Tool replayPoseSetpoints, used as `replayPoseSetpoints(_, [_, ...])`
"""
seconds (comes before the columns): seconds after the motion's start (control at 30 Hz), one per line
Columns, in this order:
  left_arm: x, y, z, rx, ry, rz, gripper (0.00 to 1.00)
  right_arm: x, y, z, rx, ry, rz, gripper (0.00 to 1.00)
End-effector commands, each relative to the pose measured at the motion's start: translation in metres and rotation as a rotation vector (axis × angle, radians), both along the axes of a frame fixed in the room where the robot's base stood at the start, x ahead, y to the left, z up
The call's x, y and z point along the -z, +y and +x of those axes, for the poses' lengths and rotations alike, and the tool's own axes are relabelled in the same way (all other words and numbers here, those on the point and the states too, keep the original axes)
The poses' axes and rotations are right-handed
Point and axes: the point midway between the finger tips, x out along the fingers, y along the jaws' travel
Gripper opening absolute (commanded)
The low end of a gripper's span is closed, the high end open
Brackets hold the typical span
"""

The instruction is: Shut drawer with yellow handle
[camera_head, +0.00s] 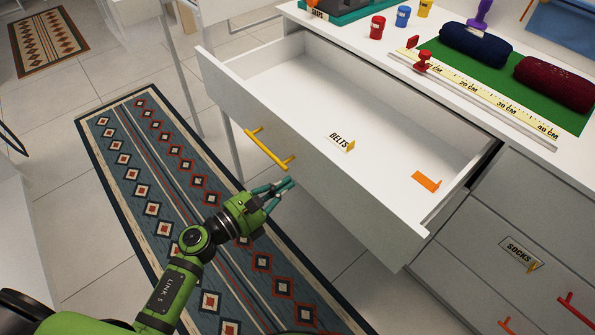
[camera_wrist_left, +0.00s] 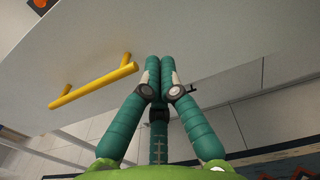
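The open white drawer (camera_head: 352,196) is pulled well out of the wardrobe; it also shows in the left wrist view (camera_wrist_left: 225,60). Its yellow handle (camera_head: 268,150) is on the front face, and in the left wrist view the handle (camera_wrist_left: 92,84) lies left of my fingers. My left gripper (camera_head: 290,183) is in front of the drawer face, just below and right of the handle. In the left wrist view the fingertips (camera_wrist_left: 158,60) are together with nothing between them. They are close to the face; I cannot tell whether they touch it. My right gripper is not in view.
Inside the drawer are a "BELTS" label (camera_head: 341,142) and an orange tag (camera_head: 426,181). The counter above holds a ruler strip (camera_head: 480,91) and rolled cloths (camera_head: 475,45). A closed "SOCKS" drawer (camera_head: 505,240) is at right. A patterned rug (camera_head: 160,165) lies on the floor.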

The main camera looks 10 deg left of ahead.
Motion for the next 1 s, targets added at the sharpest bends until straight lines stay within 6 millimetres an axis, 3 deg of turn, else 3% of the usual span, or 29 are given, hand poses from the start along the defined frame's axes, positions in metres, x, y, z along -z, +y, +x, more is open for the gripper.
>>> replayPoseSetpoints(0.1, [-0.002, -0.013, 0.017, -0.001, -0.001, -0.004, 0.00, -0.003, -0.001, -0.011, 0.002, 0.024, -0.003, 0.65])
replayPoseSetpoints(0.3, [0.000, -0.025, 0.032, 0.000, 0.000, -0.002, 0.00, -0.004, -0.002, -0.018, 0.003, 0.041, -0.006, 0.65])
replayPoseSetpoints(0.8, [0.001, -0.028, 0.036, 0.001, 0.001, -0.001, 0.00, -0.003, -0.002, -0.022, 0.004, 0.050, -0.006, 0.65])
replayPoseSetpoints(1.0, [0.001, -0.038, 0.048, 0.001, -0.002, 0.000, 0.00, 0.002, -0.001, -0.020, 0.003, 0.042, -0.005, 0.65])
